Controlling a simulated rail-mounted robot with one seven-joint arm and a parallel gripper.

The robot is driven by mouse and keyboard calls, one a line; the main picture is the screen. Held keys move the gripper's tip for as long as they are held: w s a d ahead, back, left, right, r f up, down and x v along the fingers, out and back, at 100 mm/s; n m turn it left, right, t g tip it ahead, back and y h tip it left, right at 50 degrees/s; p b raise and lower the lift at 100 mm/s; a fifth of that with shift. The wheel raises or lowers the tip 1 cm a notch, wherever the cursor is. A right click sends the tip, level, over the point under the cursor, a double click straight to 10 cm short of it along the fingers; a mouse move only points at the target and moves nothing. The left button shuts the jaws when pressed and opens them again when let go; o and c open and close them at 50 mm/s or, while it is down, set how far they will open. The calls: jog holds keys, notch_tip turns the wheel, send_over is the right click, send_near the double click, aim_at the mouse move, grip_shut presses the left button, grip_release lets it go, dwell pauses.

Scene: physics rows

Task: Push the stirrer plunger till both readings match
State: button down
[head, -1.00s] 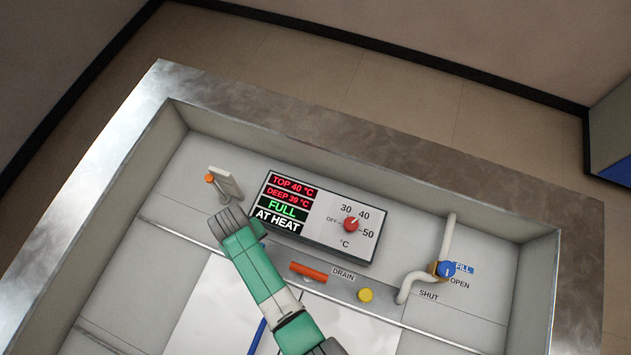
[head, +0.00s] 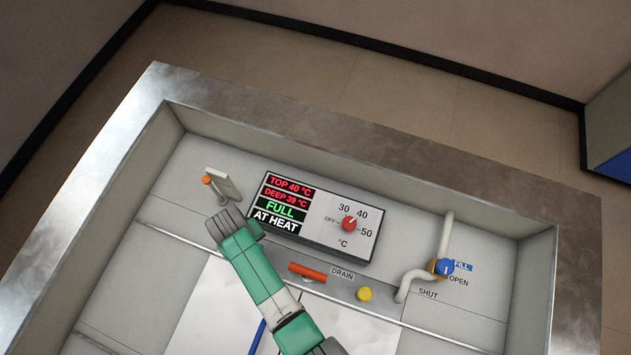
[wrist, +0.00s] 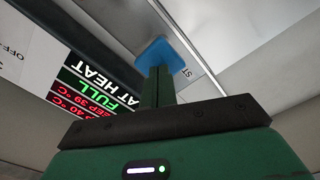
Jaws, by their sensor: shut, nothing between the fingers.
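The readout panel (head: 280,205) in the head view shows TOP 40 °C and DEEP 39 °C in red, FULL in green and AT HEAT in white. The panel (wrist: 90,85) also shows in the wrist view, turned over. A blue square cap (wrist: 172,54), beside a partly covered label reading "ST", lies at my fingertips in the wrist view. It looks like the stirrer plunger's top. My gripper (wrist: 157,72) is shut and empty, its fingers overlapping the cap; I cannot tell whether they touch.
A red dial (head: 349,224) points near 40. An orange DRAIN handle (head: 307,271) and yellow knob (head: 364,294) are right of my arm. A blue FILL valve (head: 445,267) sits on a pale pipe. A hinged plate (head: 222,184) with an orange knob stands upper left. Raised walls surround the deck.

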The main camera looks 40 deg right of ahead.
jog(key=shift+f+b, duration=2.5)
jog(key=shift+f, duration=0.65)
jog(key=shift+r+p, duration=3.1)
jog(key=shift+r, duration=0.1)
notch_tip(320, 180, up, 5)
jog(key=p, duration=0.5)
jog(key=shift+r, duration=0.1)
